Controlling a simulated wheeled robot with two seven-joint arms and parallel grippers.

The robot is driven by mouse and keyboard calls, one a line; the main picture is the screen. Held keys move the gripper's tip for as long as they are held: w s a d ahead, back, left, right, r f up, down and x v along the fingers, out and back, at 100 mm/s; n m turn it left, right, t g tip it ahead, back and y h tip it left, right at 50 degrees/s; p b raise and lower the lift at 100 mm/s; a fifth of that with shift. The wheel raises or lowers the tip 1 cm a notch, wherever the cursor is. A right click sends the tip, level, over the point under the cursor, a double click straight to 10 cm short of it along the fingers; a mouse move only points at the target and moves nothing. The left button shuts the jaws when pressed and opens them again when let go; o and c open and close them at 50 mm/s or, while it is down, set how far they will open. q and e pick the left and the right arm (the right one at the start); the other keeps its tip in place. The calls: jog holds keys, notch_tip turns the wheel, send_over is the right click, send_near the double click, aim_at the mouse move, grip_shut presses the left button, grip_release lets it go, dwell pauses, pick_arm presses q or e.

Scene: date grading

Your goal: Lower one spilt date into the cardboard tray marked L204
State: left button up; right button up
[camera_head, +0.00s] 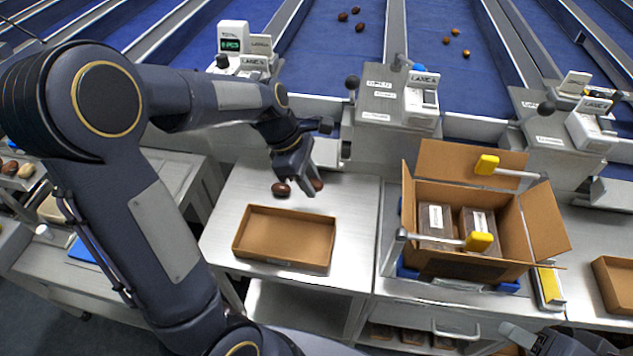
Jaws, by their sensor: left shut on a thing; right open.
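A shallow, empty brown cardboard tray (237,240) sits on the steel table left of centre; I cannot read a mark on it. My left gripper (308,189) is just behind the tray's back edge, shut on a dark brown date (318,185), which its fingers partly hide. I cannot tell whether this date is clear of the table. A second dark date (281,189) lies on the table just left of the gripper. My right gripper (540,343) is at the bottom right edge, open, partly cut off and apart from the dates and tray.
An open carton (455,263) with dark packs inside and yellow-ended clamps stands right of the tray. Lane machines (377,103) line the back, with blue lanes (330,45) behind them. Another cardboard tray (603,273) is at the far right.

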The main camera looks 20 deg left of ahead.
pick_arm(q)
jog(key=s+r, duration=0.5)
jog(key=s, duration=0.4)
send_over(275, 245)
jog(key=s+d, duration=0.2)
jog(key=s, duration=0.1)
notch_tip(275, 245, down, 4)
jog(key=shift+a+f+p, duration=0.1)
jog(key=shift+f+p, duration=0.15)
jog(key=shift+p, duration=0.05)
jog(key=shift+r, duration=0.1)
jog(key=shift+w+d+p, duration=0.1)
jog(key=shift+d+p, duration=0.2)
jog(key=shift+d, duration=0.05)
jog(key=shift+f+b, duration=1)
jog(key=shift+f, duration=0.7)
jog(key=shift+f+b, duration=0.6)
jog(key=shift+f, duration=0.15)
